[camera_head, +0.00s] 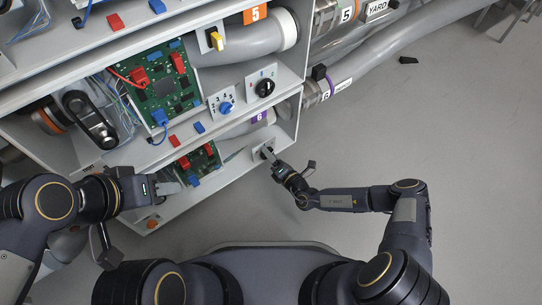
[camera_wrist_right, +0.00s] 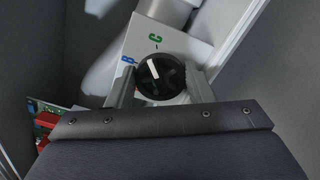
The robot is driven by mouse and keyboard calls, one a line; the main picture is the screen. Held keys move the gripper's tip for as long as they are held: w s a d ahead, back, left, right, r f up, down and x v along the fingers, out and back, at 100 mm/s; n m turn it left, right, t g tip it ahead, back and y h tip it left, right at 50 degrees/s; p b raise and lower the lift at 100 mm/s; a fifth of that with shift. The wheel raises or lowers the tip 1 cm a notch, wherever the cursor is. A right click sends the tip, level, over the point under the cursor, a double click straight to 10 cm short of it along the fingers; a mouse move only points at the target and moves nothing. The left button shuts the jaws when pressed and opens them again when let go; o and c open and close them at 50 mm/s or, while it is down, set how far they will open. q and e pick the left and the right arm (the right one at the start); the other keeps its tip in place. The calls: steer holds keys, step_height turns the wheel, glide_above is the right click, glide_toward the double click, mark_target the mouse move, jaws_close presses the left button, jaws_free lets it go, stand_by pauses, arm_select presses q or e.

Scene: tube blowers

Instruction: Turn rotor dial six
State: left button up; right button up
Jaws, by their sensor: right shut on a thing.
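The rotor dial six (camera_wrist_right: 160,75) is a round black knob with a white pointer line, on a white plate (camera_wrist_right: 140,42) with a blue B and a green C. The pointer points up and slightly left, between the two letters and closer to C. My right gripper (camera_wrist_right: 163,88) is shut on the dial, one finger on each side. In the head view my right gripper (camera_head: 270,155) reaches the small plate in the lowest bay and hides most of the dial. My left gripper (camera_head: 168,188) is by the lower circuit board; its fingers are too unclear to judge.
A purple 6 label (camera_head: 260,117) marks the lowest bay. Above it are another black dial (camera_head: 264,88), a blue knob (camera_head: 226,107) and a green circuit board (camera_head: 160,85). Large grey pipes (camera_head: 400,50) run to the upper right. The floor at right is clear.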

steer(key=shift+f+m, duration=0.15)
steer(key=shift+m, duration=1.05)
steer(key=o, duration=1)
steer(key=shift+c, duration=0.2)
